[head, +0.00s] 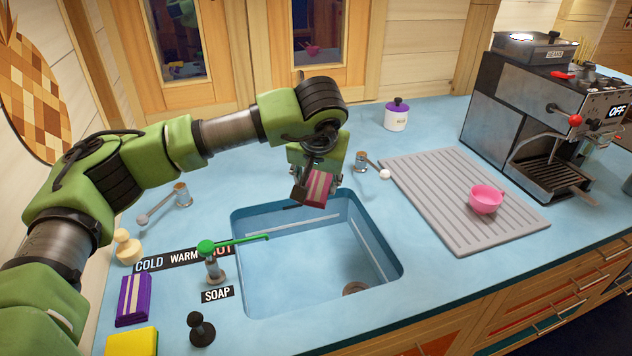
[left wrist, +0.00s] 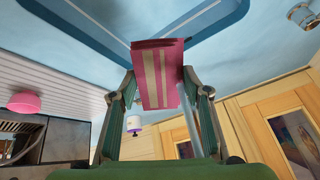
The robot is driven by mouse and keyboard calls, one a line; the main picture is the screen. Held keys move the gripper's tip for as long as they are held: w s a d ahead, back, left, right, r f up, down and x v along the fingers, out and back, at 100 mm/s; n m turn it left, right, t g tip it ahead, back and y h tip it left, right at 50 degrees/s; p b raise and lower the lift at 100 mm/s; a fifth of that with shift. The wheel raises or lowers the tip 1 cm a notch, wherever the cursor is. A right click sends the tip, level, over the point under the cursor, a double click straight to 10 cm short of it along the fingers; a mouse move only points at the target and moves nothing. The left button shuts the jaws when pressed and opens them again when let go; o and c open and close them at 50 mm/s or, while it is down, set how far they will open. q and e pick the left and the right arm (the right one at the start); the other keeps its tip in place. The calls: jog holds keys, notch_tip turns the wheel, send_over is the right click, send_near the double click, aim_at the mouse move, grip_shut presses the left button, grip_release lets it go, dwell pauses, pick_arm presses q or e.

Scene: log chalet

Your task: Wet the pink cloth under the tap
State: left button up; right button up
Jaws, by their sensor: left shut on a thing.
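The pink cloth (head: 319,187), folded with pale stripes, is held in my left gripper (head: 316,182) over the far edge of the sink (head: 400,268). In the left wrist view the cloth (left wrist: 152,75) sits between both fingers, with the sink beyond it (left wrist: 205,42). My left gripper is shut on it. I cannot make out the tap's spout clearly; the gripper and arm cover the area behind the sink. No water stream shows. Metal levers stand left (head: 180,195) and right (head: 361,160) of the gripper. My right gripper is not in view.
A green-topped lever (head: 207,248) reaches over the sink's left side by the COLD, WARM, HOT and SOAP labels. A pink bowl (head: 486,199) sits on the draining mat (head: 430,205); a coffee machine (head: 530,120) stands behind.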

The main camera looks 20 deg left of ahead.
pick_arm(q)
jog(key=s+d+b, duration=0.1)
jog(key=s+d, duration=0.3)
jog(key=s, duration=0.3)
jog(key=shift+b, duration=0.4)
jog(key=shift+d, duration=0.1)
dwell(1.2)
jog(key=s+d+r+p, duration=0.1)
jog(key=s+d+r, duration=0.1)
jog(key=s+r, duration=0.2)
jog(key=shift+d, duration=0.35)
dwell(0.4)
